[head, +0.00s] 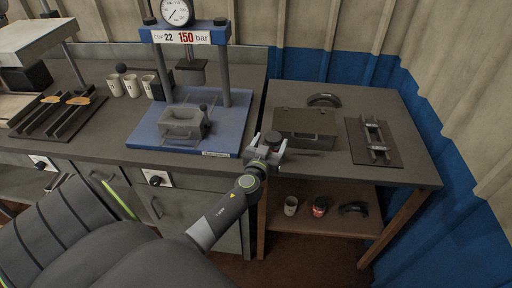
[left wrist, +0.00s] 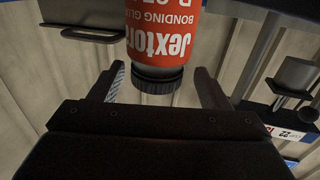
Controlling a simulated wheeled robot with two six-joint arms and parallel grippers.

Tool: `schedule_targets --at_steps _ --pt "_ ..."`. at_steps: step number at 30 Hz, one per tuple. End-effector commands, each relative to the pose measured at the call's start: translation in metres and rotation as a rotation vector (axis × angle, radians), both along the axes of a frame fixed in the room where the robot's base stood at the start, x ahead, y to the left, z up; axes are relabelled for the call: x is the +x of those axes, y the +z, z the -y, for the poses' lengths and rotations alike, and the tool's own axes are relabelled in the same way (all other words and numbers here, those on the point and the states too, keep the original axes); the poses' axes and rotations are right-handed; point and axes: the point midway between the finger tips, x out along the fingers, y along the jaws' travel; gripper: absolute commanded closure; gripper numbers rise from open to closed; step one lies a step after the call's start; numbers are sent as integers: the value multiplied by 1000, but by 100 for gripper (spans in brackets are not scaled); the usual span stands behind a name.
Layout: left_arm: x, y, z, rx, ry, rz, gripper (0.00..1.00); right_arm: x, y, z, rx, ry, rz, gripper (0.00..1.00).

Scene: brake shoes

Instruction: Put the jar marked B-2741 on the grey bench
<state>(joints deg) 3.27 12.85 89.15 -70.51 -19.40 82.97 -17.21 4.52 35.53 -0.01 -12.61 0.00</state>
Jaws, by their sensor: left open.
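A red jar (left wrist: 165,28) with white lettering "Jextor", "Bonding glue" and a cut-off code line shows upside down in the left wrist view. Its black ribbed cap (left wrist: 155,82) lies between the two fingers, with gaps at both sides. My left gripper (head: 268,150) is open at the jar, near the right end of the grey bench (head: 95,143). In the head view a dark round top shows between the fingers; the jar's body is hidden there. I cannot tell what the jar rests on. My right gripper is not in view.
A blue press (head: 225,150) with a gauge stands on the bench, beside several white cups (head: 115,88). The right table (head: 420,165) holds a dark box (head: 305,122), a curved shoe (head: 325,100) and a fixture (head: 375,143). A red-labelled can (head: 320,207) stands on its lower shelf.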

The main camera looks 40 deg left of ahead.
Motion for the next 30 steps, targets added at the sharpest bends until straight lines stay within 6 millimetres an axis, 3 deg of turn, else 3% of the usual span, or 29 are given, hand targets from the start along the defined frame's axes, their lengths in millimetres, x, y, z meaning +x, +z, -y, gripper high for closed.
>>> schedule_targets --at_steps 18,24,30 --pt "-106 -1 33 -3 2 -1 30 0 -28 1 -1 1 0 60" --pt "-125 0 40 -1 0 0 30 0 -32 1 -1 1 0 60" --pt "-128 1 41 0 0 0 30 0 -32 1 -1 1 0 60"
